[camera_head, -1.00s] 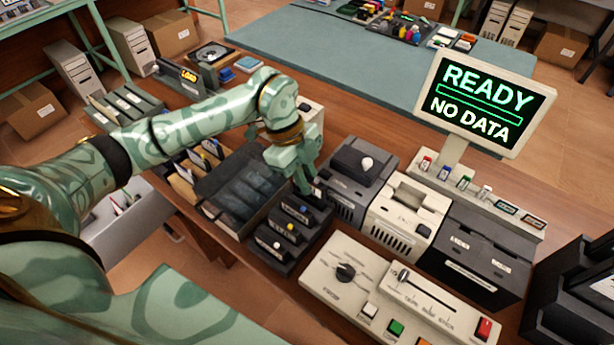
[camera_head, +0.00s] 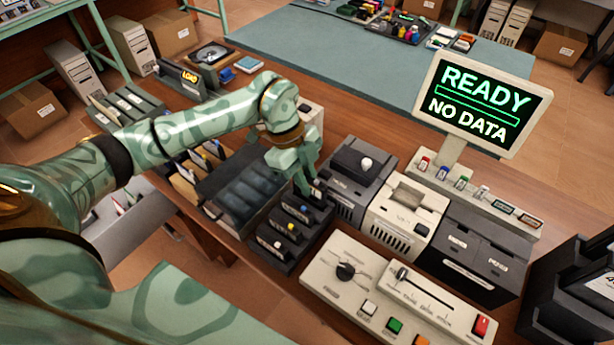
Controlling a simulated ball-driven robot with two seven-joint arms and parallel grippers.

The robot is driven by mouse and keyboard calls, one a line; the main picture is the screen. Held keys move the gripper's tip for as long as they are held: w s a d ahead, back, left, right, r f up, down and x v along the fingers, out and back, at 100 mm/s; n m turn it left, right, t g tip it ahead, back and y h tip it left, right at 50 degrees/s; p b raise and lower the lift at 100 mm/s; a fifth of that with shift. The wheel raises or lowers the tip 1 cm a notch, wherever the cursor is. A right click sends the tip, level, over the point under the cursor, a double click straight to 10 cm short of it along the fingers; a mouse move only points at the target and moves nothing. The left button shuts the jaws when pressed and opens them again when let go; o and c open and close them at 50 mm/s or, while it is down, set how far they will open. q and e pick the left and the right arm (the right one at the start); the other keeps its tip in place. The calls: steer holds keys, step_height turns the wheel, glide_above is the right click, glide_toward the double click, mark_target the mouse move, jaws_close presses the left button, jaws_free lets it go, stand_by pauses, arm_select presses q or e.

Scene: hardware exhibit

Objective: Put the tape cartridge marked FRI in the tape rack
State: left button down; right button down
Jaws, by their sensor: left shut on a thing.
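My left gripper (camera_head: 308,186) reaches down at the back end of a black stepped holder (camera_head: 272,262). It is shut on a dark cartridge (camera_head: 319,189), mostly hidden by the fingers; I cannot read its marking. More dark cartridges stand in the holder in front of it, with blue, yellow and white dots (camera_head: 291,227). No FRI label is readable on any of them. My right gripper is not in view.
Grey and cream machines (camera_head: 400,215) stand close on the right of the gripper. A control panel (camera_head: 385,290) with knob, slider and buttons lies in front. A screen (camera_head: 484,103) reads READY, NO DATA. A black stepped stand (camera_head: 572,300) is at the right edge.

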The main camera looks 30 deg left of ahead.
arm_select(q)
steer(key=shift+f, duration=0.2)
stand_by(0.6)
steer(key=shift+f, duration=0.25)
steer(key=shift+f+b, duration=0.3)
steer(key=shift+f, duration=0.85)
steer(key=c, duration=1.3)
jaws_free()
steer(key=shift+r, duration=0.1)
